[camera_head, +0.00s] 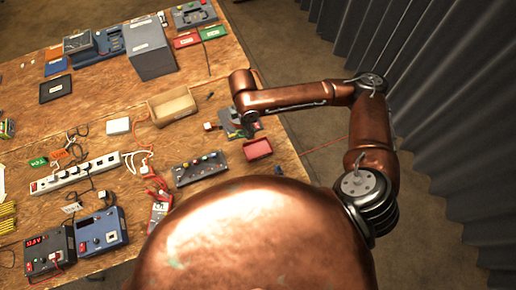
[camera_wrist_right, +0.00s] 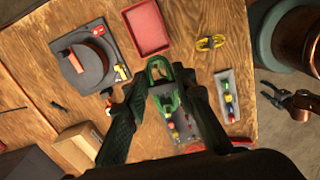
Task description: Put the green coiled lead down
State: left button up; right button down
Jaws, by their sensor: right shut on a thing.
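In the right wrist view my right gripper (camera_wrist_right: 165,84) is shut on the green coiled lead (camera_wrist_right: 160,68), whose loop shows between the dark fingers. The lead is held over the wooden table; its exact height is hard to tell. In the head view the copper-coloured right arm reaches in from the right, and its end hides the gripper and the lead.
A red tray (camera_wrist_right: 148,28), a grey plate with a black disc (camera_wrist_right: 85,62), a yellow coiled lead (camera_wrist_right: 210,43) and a grey strip with coloured parts (camera_wrist_right: 230,95) lie nearby. An open wooden box (camera_head: 172,105) stands left of the arm's end.

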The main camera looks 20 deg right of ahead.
notch_tip(320, 180, down, 3)
jog(key=s+a+n+p, duration=0.2)
jog(key=n, duration=0.5)
jog(key=n+p, duration=0.5)
jog(key=n, duration=0.7)
send_near(257, 148)
jog(key=shift+s+f, duration=0.1)
jog(key=shift+f, duration=1.55)
pick_arm(q)
notch_tip(257, 148, up, 7)
jog(key=w, duration=0.2)
jog(key=shift+w+d+r, duration=0.2)
jog(key=shift+w+d, duration=0.05)
jog(key=shift+w, duration=0.1)
pick_arm(e)
jog(key=shift+f, duration=0.1)
